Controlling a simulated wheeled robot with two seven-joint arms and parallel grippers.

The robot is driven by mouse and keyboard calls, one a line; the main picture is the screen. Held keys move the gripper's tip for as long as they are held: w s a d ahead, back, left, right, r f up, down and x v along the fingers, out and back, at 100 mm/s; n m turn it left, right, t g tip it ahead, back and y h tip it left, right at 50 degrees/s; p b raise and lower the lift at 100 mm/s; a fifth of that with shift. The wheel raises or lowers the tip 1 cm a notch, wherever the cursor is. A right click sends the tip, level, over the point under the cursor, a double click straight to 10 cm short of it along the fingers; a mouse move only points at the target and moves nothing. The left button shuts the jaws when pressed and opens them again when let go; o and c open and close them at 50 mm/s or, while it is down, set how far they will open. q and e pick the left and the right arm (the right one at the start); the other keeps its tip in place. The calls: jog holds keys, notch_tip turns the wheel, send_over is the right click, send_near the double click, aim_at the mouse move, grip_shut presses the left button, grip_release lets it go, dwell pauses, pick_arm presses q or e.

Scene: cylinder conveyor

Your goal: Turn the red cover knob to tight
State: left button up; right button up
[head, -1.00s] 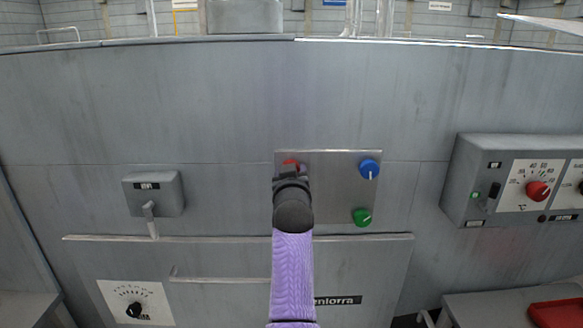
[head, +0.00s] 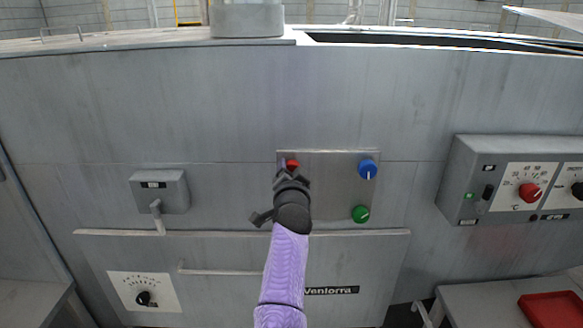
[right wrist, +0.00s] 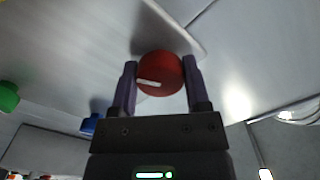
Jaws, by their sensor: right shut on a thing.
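The red cover knob (head: 292,163) is at the upper left corner of a small metal plate (head: 330,190) on the machine's grey front. My right gripper (head: 289,172) reaches it from below, its wrist turned. In the right wrist view the red knob (right wrist: 163,68) sits between the two fingers of my right gripper (right wrist: 160,75), which is shut on it. Its white mark lies at the lower left of its face in that view. In the head view the gripper hides the lower part of the knob. My left gripper is not in view.
A blue knob (head: 368,169) and a green knob (head: 360,214) are on the right of the plate. A lever box (head: 160,191) is at left, a control box (head: 470,180) at right. A long rail (head: 380,232) runs below. A dark opening (head: 400,40) shows along the top edge.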

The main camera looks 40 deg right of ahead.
jog(key=shift+m+p, duration=0.45)
jog(key=shift+m, duration=0.85)
jog(key=o, duration=1.3)
